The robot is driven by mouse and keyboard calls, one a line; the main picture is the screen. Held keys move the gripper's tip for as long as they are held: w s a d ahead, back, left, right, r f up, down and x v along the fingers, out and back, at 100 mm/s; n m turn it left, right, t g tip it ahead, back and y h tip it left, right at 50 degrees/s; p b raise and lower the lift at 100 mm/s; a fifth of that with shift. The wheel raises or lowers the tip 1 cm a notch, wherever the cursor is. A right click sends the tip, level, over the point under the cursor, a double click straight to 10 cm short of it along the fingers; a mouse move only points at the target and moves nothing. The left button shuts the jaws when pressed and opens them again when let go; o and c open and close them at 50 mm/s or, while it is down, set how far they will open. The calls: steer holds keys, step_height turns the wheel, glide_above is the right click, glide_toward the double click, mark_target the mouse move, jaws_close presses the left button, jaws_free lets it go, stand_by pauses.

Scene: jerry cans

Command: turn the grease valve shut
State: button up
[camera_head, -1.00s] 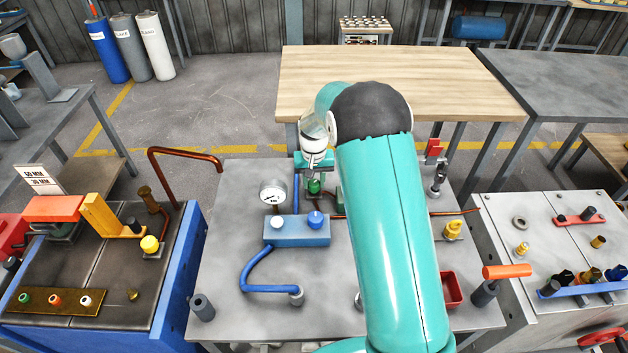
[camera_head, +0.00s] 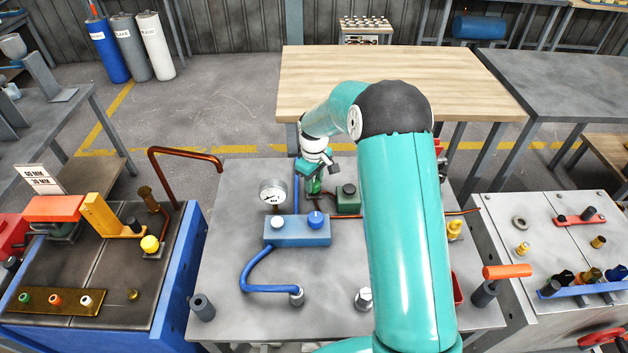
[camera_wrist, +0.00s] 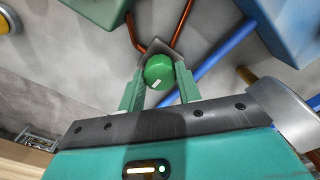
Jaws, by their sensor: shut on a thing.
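The grease valve appears as a round green knob (camera_wrist: 158,72) with a small white mark, on a grey square base in the wrist view. My gripper (camera_wrist: 160,80) has one green finger on each side of the knob and is shut on it. In the head view my gripper (camera_head: 314,183) reaches down at the back of the grey bench, and only a little of the green knob (camera_head: 314,187) shows under it. Copper pipes run from the valve's base.
A blue block (camera_head: 297,232) with a white and a blue knob stands in front, beside a pressure gauge (camera_head: 272,192). A green box (camera_head: 348,200) with a dark knob stands just right of the valve. Blue pipes cross the bench. The bench's front middle is mostly clear.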

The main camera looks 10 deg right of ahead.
mark_target(314, 182)
steer(key=shift+n, duration=0.3)
steer(key=o, duration=1)
steer(key=shift+c, duration=0.2)
step_height(314, 182, up, 14)
stand_by(0.3)
steer(key=s+r+m+t, duration=0.2)
steer(key=s+r, duration=0.6)
steer(key=r, duration=0.2)
steer(key=s+r+m+t, duration=0.1)
steer(key=s+r+m, duration=0.1)
steer(key=s, duration=1.1)
steer(key=s+r+m+t, duration=0.2)
steer(key=s+m, duration=0.2)
steer(key=s, duration=0.9)
steer(key=shift+s+r+t, duration=0.2)
steer(key=shift+r+t, duration=0.1)
steer(key=shift+r, duration=0.05)
